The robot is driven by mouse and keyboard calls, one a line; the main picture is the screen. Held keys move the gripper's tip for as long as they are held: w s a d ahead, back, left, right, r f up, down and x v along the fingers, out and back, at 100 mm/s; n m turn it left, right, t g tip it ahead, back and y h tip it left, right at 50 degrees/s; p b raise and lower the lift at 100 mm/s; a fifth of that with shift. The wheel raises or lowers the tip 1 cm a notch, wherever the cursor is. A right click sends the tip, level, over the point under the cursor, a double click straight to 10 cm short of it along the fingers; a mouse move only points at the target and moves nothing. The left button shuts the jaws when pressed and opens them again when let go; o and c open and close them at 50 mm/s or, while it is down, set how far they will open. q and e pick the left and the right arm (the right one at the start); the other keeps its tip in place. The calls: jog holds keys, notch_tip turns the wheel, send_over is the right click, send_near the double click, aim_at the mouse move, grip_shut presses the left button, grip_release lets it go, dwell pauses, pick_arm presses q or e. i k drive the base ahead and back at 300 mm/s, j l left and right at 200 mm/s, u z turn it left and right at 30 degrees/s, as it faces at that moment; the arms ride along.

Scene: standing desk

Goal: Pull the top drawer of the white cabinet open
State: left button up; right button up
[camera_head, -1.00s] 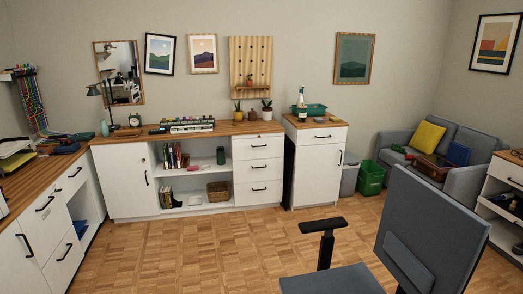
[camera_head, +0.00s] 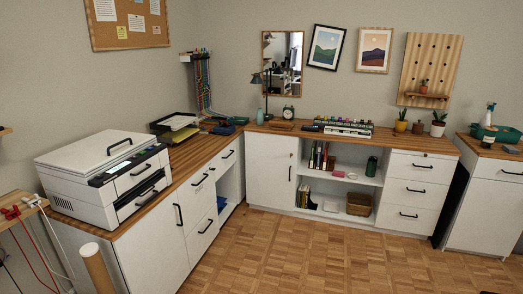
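Several white drawer fronts are in view, and I cannot tell which unit the task means. A separate white cabinet (camera_head: 485,213) stands at the right edge, partly cut off, with its top drawer (camera_head: 493,168) shut. The back counter has a stack of drawers at its right end, and its top drawer (camera_head: 421,166) is shut. The left counter has a shut upper drawer (camera_head: 198,193) with a black handle. Neither of my grippers is in view.
A printer (camera_head: 105,175) sits on the left wooden counter. Open shelves (camera_head: 340,182) with books and a basket lie between the back door and drawers. A tan cylinder (camera_head: 97,267) stands at the lower left. The parquet floor (camera_head: 300,250) in the middle is clear.

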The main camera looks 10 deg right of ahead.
aim_at(417, 161)
jog(key=i+z, duration=0.25)
jog(key=i, duration=0.25)
jog(key=i+z, duration=0.2)
jog(key=i, duration=0.25)
jog(key=i+j+z, duration=0.25)
jog(key=i, duration=0.25)
jog(key=i+j+z, duration=0.1)
jog(key=i+z, duration=0.15)
jog(key=i, duration=0.2)
